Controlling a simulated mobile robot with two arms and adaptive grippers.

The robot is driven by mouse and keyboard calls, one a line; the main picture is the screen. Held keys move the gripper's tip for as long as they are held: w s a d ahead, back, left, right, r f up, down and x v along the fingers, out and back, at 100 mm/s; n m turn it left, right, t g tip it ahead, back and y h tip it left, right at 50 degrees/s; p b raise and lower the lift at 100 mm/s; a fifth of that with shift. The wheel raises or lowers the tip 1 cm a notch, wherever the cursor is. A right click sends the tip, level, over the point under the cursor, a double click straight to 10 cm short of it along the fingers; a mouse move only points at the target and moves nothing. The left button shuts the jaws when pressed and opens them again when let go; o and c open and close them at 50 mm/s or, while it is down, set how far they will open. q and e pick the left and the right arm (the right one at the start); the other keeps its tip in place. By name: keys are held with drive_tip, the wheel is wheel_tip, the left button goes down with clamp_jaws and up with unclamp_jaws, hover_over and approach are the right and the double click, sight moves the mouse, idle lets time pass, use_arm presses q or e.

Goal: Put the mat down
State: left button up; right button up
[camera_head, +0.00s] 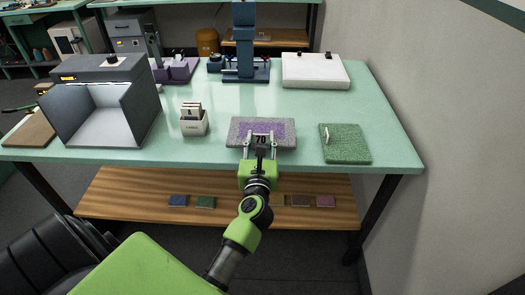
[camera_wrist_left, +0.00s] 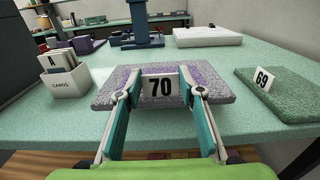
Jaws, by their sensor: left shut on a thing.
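The grey mat with a purple patch (camera_head: 238,126) is at the front middle of the mint-green table (camera_head: 390,119). It carries an upright white tag reading 70 (camera_wrist_left: 160,87) at its near edge. My left gripper (camera_head: 260,142) is shut on the mat at this near edge, with a finger on each side of the tag. The mat looks level, at or just above the tabletop; I cannot tell if it touches. The mat also shows in the left wrist view (camera_wrist_left: 214,84). My right gripper is not in view.
A green mat tagged 69 (camera_head: 346,145) lies to the right. A card box (camera_head: 193,126) stands to the left, beside a grey open booth (camera_head: 95,110). A blue stand (camera_head: 245,45) and a white slab (camera_head: 315,72) are behind. Tabletop between them is clear.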

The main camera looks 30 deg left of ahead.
use_arm(q)
drive_tip(key=shift+w+f, duration=0.5)
drive_tip(key=shift+f, duration=0.15)
wheel_tip(320, 180, down, 2)
drive_tip(key=shift+f+b, duration=0.25)
drive_tip(key=shift+b, duration=0.4)
drive_tip(key=shift+a+f, duration=0.1)
drive_tip(key=shift+f, duration=0.2)
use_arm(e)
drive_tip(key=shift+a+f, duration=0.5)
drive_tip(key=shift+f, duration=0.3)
use_arm(q)
drive_tip(key=shift+f, duration=0.1)
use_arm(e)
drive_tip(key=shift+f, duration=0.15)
use_arm(q)
drive_tip(key=o, duration=1.2)
drive_tip(key=shift+o, duration=0.2)
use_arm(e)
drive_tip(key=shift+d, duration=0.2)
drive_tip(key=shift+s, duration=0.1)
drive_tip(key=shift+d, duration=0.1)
